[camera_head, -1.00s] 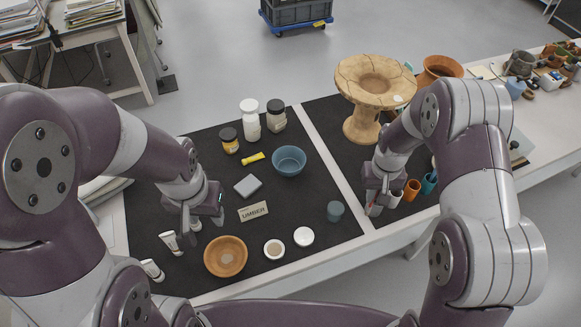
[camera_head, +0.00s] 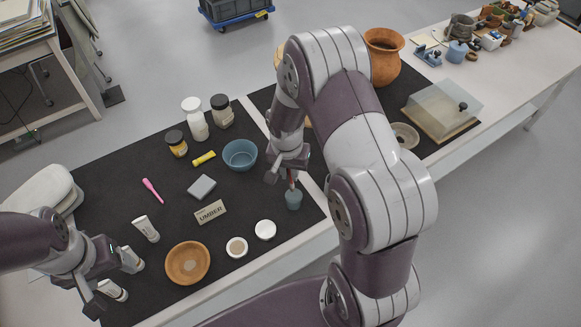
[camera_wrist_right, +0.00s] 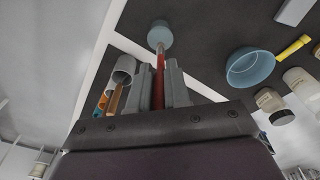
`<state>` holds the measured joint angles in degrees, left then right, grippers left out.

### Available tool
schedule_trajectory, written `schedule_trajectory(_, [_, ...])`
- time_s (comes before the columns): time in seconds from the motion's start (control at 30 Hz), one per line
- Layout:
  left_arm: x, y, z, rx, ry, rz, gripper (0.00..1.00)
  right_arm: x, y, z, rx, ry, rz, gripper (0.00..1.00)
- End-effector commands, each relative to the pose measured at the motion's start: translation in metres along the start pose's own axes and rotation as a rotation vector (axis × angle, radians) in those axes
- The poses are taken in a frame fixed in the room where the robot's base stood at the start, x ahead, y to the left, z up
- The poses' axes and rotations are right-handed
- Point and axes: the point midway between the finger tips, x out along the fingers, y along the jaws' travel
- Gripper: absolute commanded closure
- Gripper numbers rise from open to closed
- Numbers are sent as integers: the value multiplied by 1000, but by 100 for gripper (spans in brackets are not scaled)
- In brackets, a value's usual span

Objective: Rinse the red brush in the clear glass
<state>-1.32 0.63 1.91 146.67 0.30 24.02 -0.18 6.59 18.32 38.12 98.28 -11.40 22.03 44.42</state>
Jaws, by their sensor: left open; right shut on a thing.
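The clear glass (camera_head: 293,199), a small blue-grey tumbler, stands near the front edge of the dark mat. My right gripper (camera_head: 283,178) is above it, shut on the red brush (camera_head: 292,180). In the right wrist view the red brush handle (camera_wrist_right: 160,80) runs between the fingers (camera_wrist_right: 160,88), its far end overlapping the glass (camera_wrist_right: 160,33). I cannot tell how deep the tip is inside. My left gripper (camera_head: 106,284) is open at the lower left, by white tubes (camera_head: 113,290).
A blue bowl (camera_head: 240,154), lidded jars (camera_head: 195,118), a grey block (camera_head: 202,187), an UMBER card (camera_head: 210,212) and a wooden bowl (camera_head: 187,263) lie left of the glass. Brush cups (camera_wrist_right: 123,70) show in the right wrist view. My right arm hides part of the bench.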

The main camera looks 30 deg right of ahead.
Motion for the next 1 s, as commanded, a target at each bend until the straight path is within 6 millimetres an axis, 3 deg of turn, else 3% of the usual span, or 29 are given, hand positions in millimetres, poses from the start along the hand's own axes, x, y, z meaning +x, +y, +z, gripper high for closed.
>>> schedule_trajectory(0.03, [10,0,1,0,0,0,30,11,0,1,0,0,0,100])
schedule_trajectory(0.6, [58,0,7,0,0,0,30,72,0,0,0,0,0,100])
schedule_trajectory(1.0, [64,0,8,0,0,0,30,82,0,0,0,0,0,100])
